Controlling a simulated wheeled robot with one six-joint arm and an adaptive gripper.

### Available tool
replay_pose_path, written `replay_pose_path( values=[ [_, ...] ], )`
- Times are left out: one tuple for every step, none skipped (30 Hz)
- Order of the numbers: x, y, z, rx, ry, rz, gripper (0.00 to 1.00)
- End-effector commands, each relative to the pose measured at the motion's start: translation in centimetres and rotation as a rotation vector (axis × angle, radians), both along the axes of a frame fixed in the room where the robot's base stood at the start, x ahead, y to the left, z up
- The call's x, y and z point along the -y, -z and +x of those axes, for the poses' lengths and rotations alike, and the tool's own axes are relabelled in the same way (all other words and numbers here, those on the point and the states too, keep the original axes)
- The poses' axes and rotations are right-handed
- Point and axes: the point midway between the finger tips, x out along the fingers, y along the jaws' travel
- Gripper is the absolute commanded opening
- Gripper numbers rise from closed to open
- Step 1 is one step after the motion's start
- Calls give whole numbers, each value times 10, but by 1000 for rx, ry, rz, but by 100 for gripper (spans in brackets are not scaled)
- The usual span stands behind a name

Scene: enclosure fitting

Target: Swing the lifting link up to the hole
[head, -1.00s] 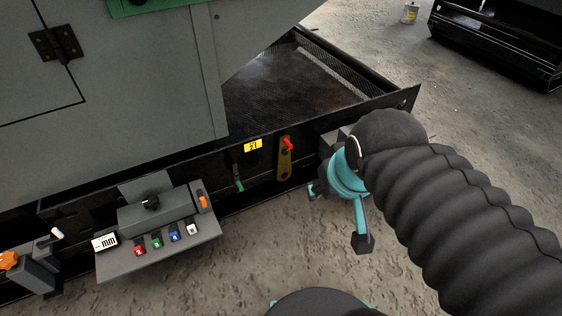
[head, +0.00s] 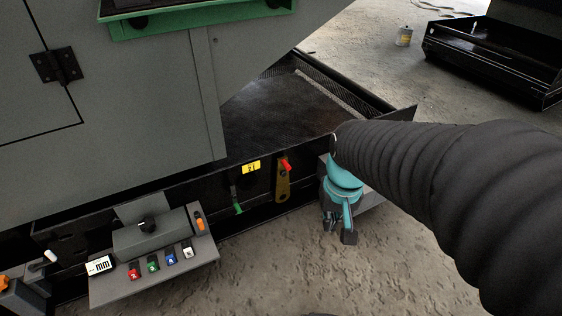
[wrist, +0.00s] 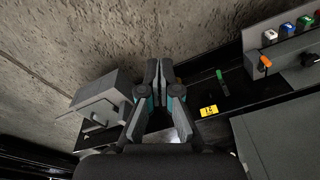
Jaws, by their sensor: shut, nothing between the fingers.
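The ochre lifting link (head: 283,182) hangs nearly upright on the black side rail of the enclosure base in the head view. It has a red handle (head: 286,165) at its top and a dark round spot near its lower end. I cannot make out the target hole for certain. My gripper (head: 340,236) is to the right of the link, apart from it, pointing down. In the wrist view my gripper (wrist: 158,64) has its fingers together with nothing between them. The link is mostly hidden behind the fingers there.
A yellow label (head: 251,167) and a green-tipped lever (head: 238,208) are left of the link. A control shelf (head: 150,278) with coloured buttons juts out at lower left. A grey block (wrist: 105,95) stands close beside my gripper. Concrete floor in front is clear.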

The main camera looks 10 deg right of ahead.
Motion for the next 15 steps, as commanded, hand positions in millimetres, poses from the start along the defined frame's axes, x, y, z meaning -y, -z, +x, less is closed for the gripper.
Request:
replay_pose_path(
  values=[
    [2, 10, 5, -32, 19, 17, 0],
    [2, 14, 7, -46, 29, 27, 0],
    [3, 20, 11, -67, 46, 41, 0],
    [3, 24, 13, -82, 56, 52, 0],
    [3, 29, 16, -98, 68, 63, 0],
    [3, 35, 19, -118, 85, 80, 0],
    [3, 40, 22, -133, 96, 92, 0],
    [3, 44, 24, -149, 107, 104, 0],
    [3, 51, 27, -168, 122, 122, 0],
    [3, 55, 30, -184, 133, 135, 0],
    [3, 60, 32, -197, 145, 148, 0],
    [3, 66, 36, -217, 160, 167, 0],
    [3, 71, 38, -231, 171, 182, 0],
    [3, 76, 41, -244, 181, 195, 0],
    [2, 83, 44, -263, 197, 216, 0]
  ],
)
